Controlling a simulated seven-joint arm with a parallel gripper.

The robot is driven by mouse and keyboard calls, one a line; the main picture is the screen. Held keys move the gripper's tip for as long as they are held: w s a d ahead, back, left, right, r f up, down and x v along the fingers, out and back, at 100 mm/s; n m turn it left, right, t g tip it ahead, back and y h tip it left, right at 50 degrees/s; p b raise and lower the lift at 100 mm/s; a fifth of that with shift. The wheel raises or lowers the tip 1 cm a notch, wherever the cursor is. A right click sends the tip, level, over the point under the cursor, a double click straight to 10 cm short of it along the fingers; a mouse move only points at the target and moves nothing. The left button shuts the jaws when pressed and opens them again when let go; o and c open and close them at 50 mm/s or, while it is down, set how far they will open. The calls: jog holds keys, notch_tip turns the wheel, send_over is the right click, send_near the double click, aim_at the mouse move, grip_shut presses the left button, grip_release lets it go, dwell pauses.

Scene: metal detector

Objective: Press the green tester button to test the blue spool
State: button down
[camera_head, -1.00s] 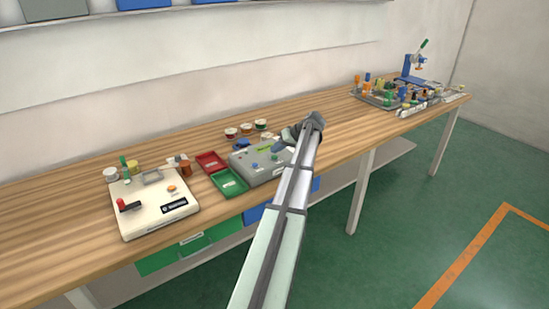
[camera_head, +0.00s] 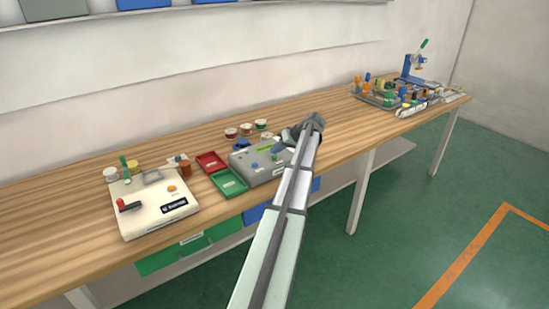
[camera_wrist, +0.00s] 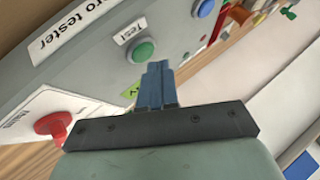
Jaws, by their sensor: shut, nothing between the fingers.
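The grey tester box (camera_head: 262,172) stands on the wooden bench in the head view. In the wrist view its grey panel (camera_wrist: 95,75) carries a label ending in "ro tester". The round green button (camera_wrist: 144,52) sits on this panel beside a small "Test" label (camera_wrist: 130,31). My gripper (camera_wrist: 155,68) is shut and empty, its blue-grey fingertips right beside the green button. I cannot tell whether they touch it. In the head view my gripper (camera_head: 281,149) is over the box's far right part.
A red tray (camera_head: 210,163) and a green tray (camera_head: 229,182) lie left of the box. A white device (camera_head: 150,217) stands farther left. Several small cups stand behind the box.

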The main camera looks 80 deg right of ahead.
aim_at(277, 157)
jog(key=shift+f, duration=0.6)
dwell(0.7)
jog(key=shift+r, duration=0.8)
jog(key=shift+r, duration=0.15)
jog(key=shift+r, duration=2.4)
